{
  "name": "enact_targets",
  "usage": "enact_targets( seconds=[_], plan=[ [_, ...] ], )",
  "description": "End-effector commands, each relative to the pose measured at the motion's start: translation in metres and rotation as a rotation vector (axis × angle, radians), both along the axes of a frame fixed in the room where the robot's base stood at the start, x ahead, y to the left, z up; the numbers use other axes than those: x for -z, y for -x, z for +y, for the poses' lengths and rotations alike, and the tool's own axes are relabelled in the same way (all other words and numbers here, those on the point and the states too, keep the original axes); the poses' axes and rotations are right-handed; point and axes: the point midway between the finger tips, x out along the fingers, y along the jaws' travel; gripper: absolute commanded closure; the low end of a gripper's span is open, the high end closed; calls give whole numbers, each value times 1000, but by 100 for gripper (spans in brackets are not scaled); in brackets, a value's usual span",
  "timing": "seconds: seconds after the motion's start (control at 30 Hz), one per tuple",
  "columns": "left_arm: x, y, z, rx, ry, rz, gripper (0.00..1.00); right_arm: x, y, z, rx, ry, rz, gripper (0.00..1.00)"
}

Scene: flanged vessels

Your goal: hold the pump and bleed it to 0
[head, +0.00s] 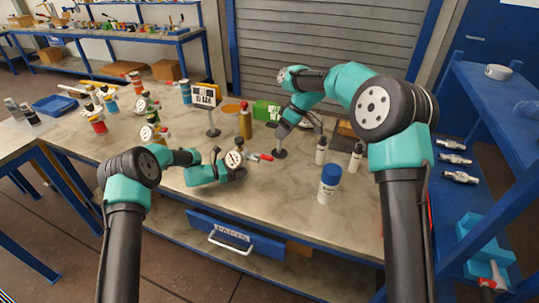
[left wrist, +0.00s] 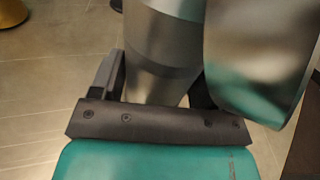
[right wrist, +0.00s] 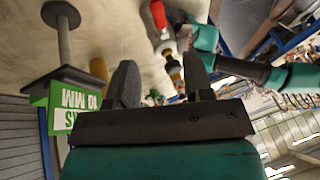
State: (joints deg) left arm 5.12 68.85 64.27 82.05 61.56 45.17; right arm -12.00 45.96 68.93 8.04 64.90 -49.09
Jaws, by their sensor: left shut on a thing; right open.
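The pump shows in the head view as a small unit with a round gauge (head: 233,158) and a red-tipped lever (head: 266,157) to its right. The gauge reading is too small to make out. My left gripper (head: 239,174) is shut at the pump. In the left wrist view a grey metal cylinder, the pump body (left wrist: 160,50), stands between its fingers. My right gripper (head: 281,139) is open and empty, low over the table to the right of the pump. In the right wrist view its fingers (right wrist: 160,82) are apart, with a red part (right wrist: 158,14) beyond them.
A green sign (head: 266,110) stands close to the right gripper. A blue-capped canister (head: 329,184) and small bottles (head: 321,150) stand to the right. The table front (head: 270,195) is clear.

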Motion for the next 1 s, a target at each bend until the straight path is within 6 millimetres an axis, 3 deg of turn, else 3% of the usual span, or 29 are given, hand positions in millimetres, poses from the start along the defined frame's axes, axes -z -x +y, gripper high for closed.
enact_targets(
  seconds=[0.57, 0.77, 1.0],
  plan=[
    [0, 0, 0, 0, 0, 0, 50, -3, -3, -3, -27, 8, 5, 53],
    [0, 0, 0, 0, 0, 0, 50, 14, -2, 5, -28, 8, 6, 53],
    [0, 0, 0, 0, 0, 0, 50, 49, -1, 23, -28, 8, 6, 53]
  ],
)
